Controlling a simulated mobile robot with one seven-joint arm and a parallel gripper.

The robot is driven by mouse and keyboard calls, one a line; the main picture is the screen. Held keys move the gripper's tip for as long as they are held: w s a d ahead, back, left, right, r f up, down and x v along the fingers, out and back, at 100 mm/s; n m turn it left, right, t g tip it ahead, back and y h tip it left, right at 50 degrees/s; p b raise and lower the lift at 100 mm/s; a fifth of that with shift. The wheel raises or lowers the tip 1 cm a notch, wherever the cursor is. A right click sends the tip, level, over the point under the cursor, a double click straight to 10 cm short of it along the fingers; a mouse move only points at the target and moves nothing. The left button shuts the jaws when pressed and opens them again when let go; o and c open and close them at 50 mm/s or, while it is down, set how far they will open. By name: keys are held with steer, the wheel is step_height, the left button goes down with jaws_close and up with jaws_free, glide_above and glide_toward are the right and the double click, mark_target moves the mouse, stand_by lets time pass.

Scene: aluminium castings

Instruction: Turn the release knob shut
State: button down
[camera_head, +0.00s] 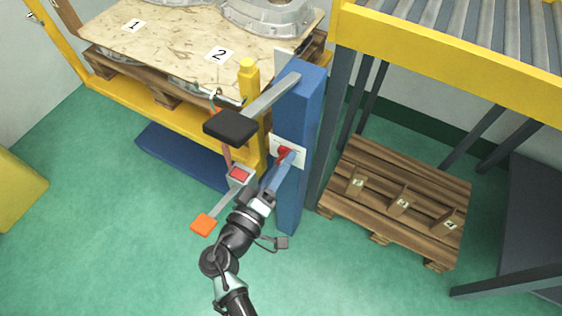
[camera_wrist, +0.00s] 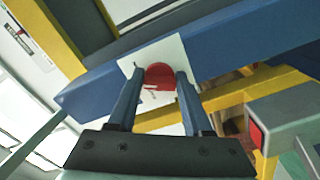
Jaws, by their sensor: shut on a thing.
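The release knob (camera_head: 285,153) is red and sits on a white plate (camera_head: 299,155) on the front of a blue post (camera_head: 300,107). In the wrist view the red knob (camera_wrist: 160,76) shows as a rounded shape in front of the white plate (camera_wrist: 137,66). My gripper (camera_head: 288,157) reaches up to the post from below. In the wrist view the fingers of my gripper (camera_wrist: 158,80) stand on either side of the knob and are shut on it. The lower part of the knob's plate is partly hidden by the fingers.
A lever with a black pad (camera_head: 231,124) sticks out from the post above my arm. A grey box with a red face (camera_head: 240,174) and an orange-ended lever (camera_head: 204,225) stand left of my wrist. A wooden pallet (camera_head: 433,189) lies right of the post. Green floor is open lower left.

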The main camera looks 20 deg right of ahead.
steer(key=shift+r+n+p, duration=0.2)
steer(key=shift+n+p, duration=1.2)
steer(key=shift+n, duration=2.25)
steer(key=shift+r+n+p, duration=0.15)
steer(key=shift+n+p, duration=1.25)
steer(key=shift+n, duration=2.25)
steer(key=shift+c, duration=1.6)
jaws_free()
steer(key=shift+a, duration=0.15)
steer(key=p+v, duration=0.1)
steer(key=v, duration=1.1)
steer(key=shift+s+a+p, duration=0.25)
steer(key=shift+s+p, duration=0.1)
